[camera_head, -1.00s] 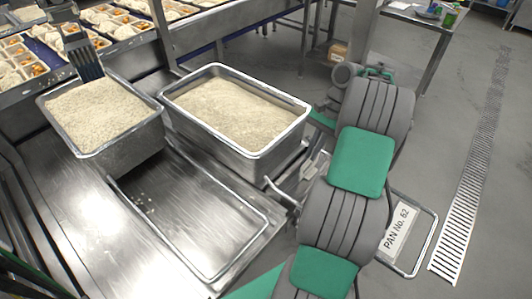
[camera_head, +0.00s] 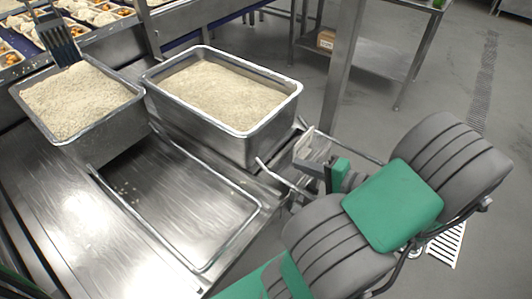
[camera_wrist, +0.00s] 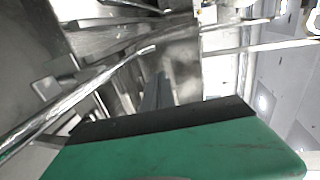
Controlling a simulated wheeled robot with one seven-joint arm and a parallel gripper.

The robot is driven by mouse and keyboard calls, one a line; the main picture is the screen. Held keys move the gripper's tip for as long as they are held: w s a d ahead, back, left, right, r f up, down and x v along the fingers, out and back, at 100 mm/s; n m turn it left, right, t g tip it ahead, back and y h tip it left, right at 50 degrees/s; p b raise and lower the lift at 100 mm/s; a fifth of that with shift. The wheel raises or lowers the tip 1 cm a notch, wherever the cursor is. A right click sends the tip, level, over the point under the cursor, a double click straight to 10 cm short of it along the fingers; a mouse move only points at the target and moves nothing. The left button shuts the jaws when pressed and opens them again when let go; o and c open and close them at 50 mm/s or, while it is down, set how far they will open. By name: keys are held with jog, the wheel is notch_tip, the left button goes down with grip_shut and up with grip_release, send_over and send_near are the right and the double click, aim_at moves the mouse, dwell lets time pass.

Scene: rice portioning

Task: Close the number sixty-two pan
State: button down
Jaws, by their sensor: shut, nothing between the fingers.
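A deep steel pan (camera_head: 225,135) full of rice stands uncovered at the centre of the head view. A second rice pan (camera_head: 115,137) stands left of it, also uncovered. No number is readable now, so I cannot tell which pan is sixty-two. A metal frame with a pale plate (camera_head: 312,150) is at the right of the central pan. My gripper (camera_head: 328,178) is shut and empty, close to this frame; I cannot tell whether they touch. In the wrist view, my dark fingers (camera_wrist: 158,95) lie between metal bars (camera_wrist: 75,105).
A shallow empty steel recess (camera_head: 180,215) lies in front of the pans. A dark utensil (camera_head: 58,40) stands in the left pan. A steel post (camera_head: 343,75) rises behind the metal frame. Food trays (camera_head: 95,18) line the back left. Open floor lies at the right.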

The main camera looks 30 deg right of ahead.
jog(key=b, duration=0.5)
send_near(258, 147)
jog(key=x, duration=0.6)
jog(key=shift+w+a+p, duration=0.2)
jog(key=shift+w+p, duration=0.05)
jog(key=shift+p, duration=0.05)
jog(key=shift+w, duration=0.1)
